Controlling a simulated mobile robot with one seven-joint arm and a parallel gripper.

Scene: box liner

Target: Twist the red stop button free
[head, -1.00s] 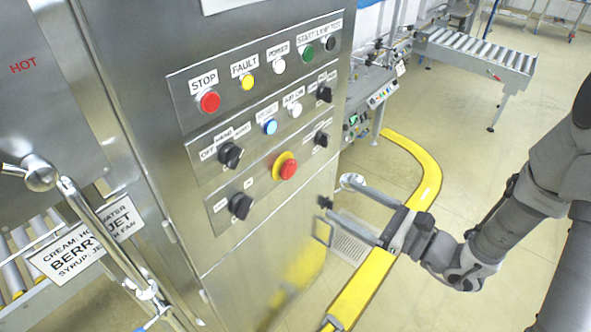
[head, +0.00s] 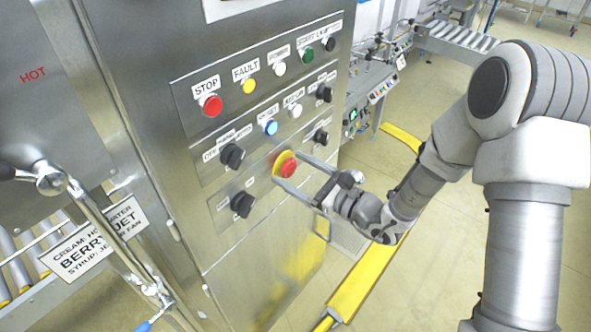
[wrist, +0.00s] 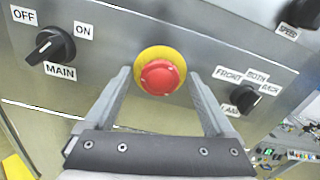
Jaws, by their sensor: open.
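The red stop button (head: 288,168) is a mushroom button on a yellow round collar, low on the steel cabinet's control panel. The wrist view shows the button (wrist: 160,77) from the front, with its yellow collar (wrist: 148,54) behind it. My gripper (head: 290,170) is open, with its fingers reaching toward the panel around the button. In the wrist view my gripper (wrist: 158,75) has one finger on each side of the button, with a gap on both sides. Whether the fingertips touch the panel cannot be told.
A black MAIN switch (wrist: 50,46) is left of the button and a black selector (wrist: 243,98) is right of it. A second red button (head: 210,105), labelled STOP, sits higher on the panel. Open floor lies to the right.

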